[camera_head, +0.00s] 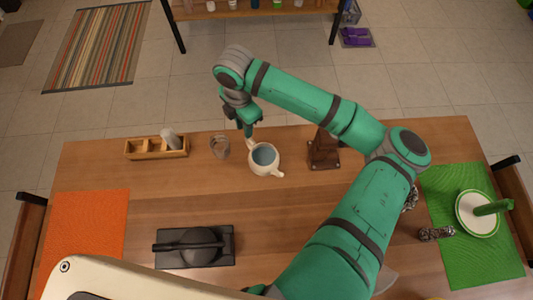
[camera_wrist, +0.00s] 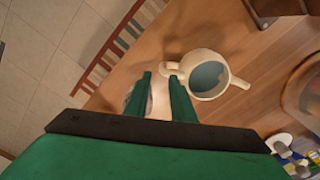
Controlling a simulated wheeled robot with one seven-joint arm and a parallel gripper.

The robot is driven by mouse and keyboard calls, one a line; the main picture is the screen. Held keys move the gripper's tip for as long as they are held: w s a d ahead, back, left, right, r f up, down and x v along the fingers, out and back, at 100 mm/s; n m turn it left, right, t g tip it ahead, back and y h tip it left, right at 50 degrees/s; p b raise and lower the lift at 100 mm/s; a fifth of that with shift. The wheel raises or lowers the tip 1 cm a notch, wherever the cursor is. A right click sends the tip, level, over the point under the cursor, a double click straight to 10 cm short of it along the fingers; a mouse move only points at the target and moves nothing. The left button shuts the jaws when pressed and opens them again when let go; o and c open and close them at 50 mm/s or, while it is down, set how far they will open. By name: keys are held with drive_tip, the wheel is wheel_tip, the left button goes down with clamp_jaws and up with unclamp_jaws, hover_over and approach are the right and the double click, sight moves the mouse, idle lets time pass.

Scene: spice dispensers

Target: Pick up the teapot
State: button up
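The teapot (camera_head: 264,161) is a cream, open-topped pot with a blue-grey inside. It stands upright on the wooden table, just left of its middle. In the wrist view the teapot (camera_wrist: 205,93) is right of the fingers, with its handle toward them and its spout pointing right. My gripper (camera_head: 249,134) is at the handle side of the teapot, pointing down. In the wrist view my gripper (camera_wrist: 161,76) has its two green fingers apart, with the handle (camera_wrist: 171,68) close at the fingertips. I cannot tell whether they touch it.
A clear glass (camera_head: 220,147) stands close left of my gripper. A wooden rack (camera_head: 142,148) is farther left, and a brown wooden stand (camera_head: 324,152) is right of the teapot. A dark tray (camera_head: 222,260) lies at the front. Bare table lies in front of the teapot.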

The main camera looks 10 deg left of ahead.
drive_tip(key=shift+s+a+f, duration=0.1)
drive_tip(key=shift+s+f, duration=0.25)
drive_tip(key=shift+f, duration=0.25)
drive_tip(key=shift+s+f, duration=0.1)
drive_tip(key=shift+f, duration=0.25)
drive_tip(key=shift+d+f, duration=0.5)
drive_tip(key=shift+d, duration=0.05)
drive_tip(key=shift+w+a+f, duration=0.1)
drive_tip(key=shift+w+f, duration=0.05)
drive_tip(key=shift+f, duration=1)
drive_tip(key=shift+w+a+f, duration=0.1)
drive_tip(key=shift+w+f, duration=0.05)
drive_tip(key=shift+f, duration=0.95)
drive_tip(key=shift+w, duration=0.15)
clamp_jaws()
drive_tip(key=shift+a, duration=0.15)
drive_tip(key=shift+d, duration=0.25)
drive_tip(key=shift+a, duration=0.1)
